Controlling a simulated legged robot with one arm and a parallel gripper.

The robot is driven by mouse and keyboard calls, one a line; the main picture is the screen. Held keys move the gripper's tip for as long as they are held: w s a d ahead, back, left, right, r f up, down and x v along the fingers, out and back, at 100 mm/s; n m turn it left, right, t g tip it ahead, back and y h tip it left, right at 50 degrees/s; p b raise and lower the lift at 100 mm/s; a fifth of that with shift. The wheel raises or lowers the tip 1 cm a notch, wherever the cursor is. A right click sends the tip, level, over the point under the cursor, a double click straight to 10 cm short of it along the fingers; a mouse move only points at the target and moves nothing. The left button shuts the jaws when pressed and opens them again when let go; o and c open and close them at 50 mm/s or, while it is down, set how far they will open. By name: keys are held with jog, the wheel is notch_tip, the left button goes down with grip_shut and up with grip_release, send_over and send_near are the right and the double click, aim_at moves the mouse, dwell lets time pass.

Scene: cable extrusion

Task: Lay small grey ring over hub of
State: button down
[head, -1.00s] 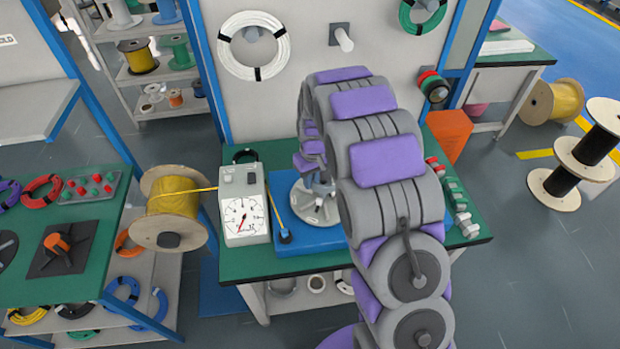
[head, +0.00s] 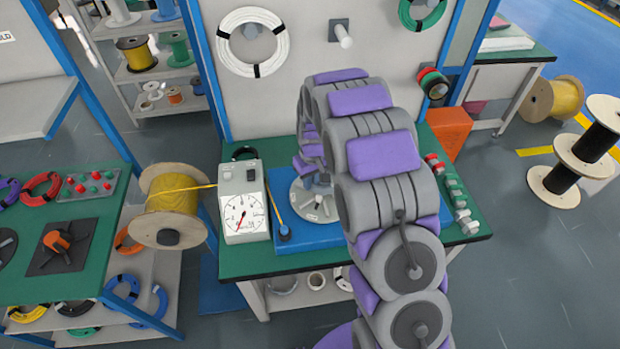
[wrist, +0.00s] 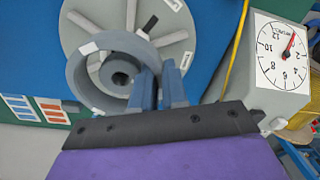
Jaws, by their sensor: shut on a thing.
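In the wrist view my gripper (wrist: 158,88) is shut on the wall of a small grey ring (wrist: 90,66). The ring is held above a round grey disc with raised spokes (wrist: 172,24). Through the ring's opening I see a dark round hub hole (wrist: 121,78). Whether the ring touches the disc I cannot tell. In the head view the disc (head: 312,207) sits on a blue base (head: 308,237) on the green bench, and my arm hides the ring and most of the gripper.
A white dial gauge box (head: 243,212) stands left of the disc, with a yellow cable from a spool (head: 172,200) beside it. Red and green pieces (head: 455,195) line the bench's right side. A white coil (head: 252,42) hangs on the panel behind.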

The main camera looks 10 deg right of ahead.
jog(key=shift+f, duration=0.8)
jog(key=c, duration=1.1)
grip_release()
jog(key=shift+a, duration=0.15)
jog(key=shift+d, duration=0.2)
